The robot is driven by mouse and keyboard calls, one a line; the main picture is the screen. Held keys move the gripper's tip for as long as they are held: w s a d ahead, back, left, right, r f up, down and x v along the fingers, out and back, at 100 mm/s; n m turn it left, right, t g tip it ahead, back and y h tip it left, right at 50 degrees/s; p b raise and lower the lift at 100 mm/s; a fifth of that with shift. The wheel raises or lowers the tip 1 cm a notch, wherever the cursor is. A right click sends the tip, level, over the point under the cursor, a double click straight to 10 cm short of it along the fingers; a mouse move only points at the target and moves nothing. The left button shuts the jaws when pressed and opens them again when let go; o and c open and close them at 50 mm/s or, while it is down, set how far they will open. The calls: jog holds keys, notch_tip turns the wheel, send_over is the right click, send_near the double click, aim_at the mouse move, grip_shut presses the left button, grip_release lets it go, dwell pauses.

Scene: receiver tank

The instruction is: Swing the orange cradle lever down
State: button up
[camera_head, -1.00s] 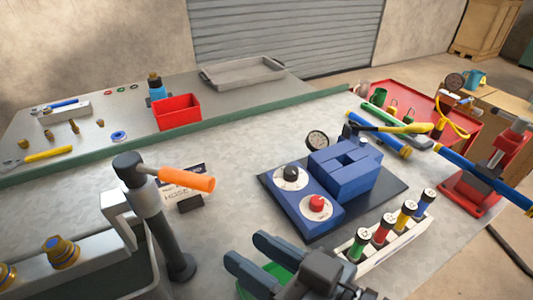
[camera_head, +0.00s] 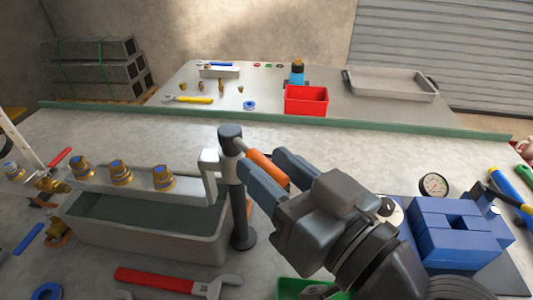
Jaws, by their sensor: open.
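The orange cradle lever (camera_head: 265,167) sticks out to the right and slightly toward me from the dark head on top of an upright grey post (camera_head: 241,215). It lies about level, not hanging down. A white bracket (camera_head: 210,172) joins the post on its left. My gripper (camera_head: 263,162) is open, with its two blue-grey fingers on either side of the lever in the picture. I cannot tell whether they touch it. The gripper body hides the table behind it and part of the blue block's base.
A grey tank (camera_head: 150,235) with several brass fittings on its rail stands left of the post. A red wrench (camera_head: 155,280) lies in front. A blue block fixture (camera_head: 450,235) and a gauge (camera_head: 433,185) stand right. A red bin (camera_head: 306,100) sits on the back bench.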

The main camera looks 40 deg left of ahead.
jog(key=shift+x, duration=0.9)
jog(key=shift+c, duration=0.2)
grip_shut()
